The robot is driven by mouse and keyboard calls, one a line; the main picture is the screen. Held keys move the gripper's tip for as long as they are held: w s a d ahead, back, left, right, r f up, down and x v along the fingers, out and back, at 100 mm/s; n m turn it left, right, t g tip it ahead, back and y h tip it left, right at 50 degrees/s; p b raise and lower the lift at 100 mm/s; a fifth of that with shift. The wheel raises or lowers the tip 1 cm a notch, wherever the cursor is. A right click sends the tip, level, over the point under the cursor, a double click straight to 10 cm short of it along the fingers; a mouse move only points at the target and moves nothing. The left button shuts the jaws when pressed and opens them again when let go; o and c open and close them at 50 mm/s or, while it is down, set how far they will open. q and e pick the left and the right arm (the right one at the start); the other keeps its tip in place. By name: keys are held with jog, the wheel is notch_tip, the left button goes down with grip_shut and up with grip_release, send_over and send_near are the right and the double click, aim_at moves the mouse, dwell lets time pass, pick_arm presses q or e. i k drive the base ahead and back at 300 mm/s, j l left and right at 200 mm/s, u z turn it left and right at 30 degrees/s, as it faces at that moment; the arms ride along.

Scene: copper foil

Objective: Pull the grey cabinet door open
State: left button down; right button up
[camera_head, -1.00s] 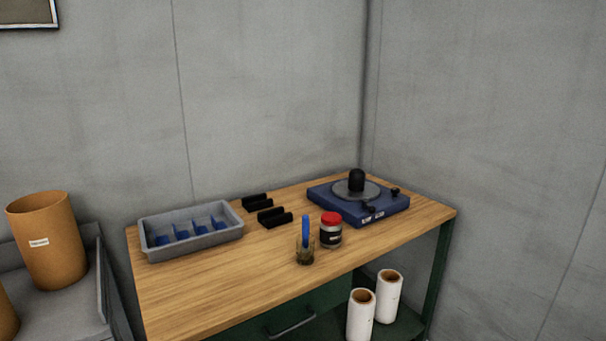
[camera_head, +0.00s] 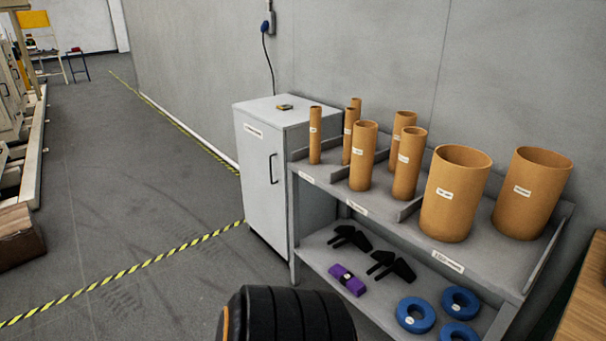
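The grey cabinet (camera_head: 286,110) stands against the wall left of the middle. Its door (camera_head: 262,184) faces the left front and looks shut. A dark upright bar handle (camera_head: 273,168) is on the door's right side, and a small label is near its top. Neither of my grippers is in view. A black ribbed round part at the bottom edge, seemingly part of my own arm, is well in front of the cabinet and apart from it.
A grey shelf unit (camera_head: 480,258) with several brown cardboard tubes stands right beside the cabinet. Its lower shelf holds blue rings (camera_head: 415,314), black clamps and a purple item (camera_head: 347,280). Yellow-black tape (camera_head: 130,270) marks the floor. The floor left of the cabinet is clear.

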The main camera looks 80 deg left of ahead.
aim_at(261, 146)
jog(key=u, duration=2.95)
jog(key=i+j+z, duration=0.25)
jog(key=i+j, duration=0.5)
jog(key=i, duration=0.1)
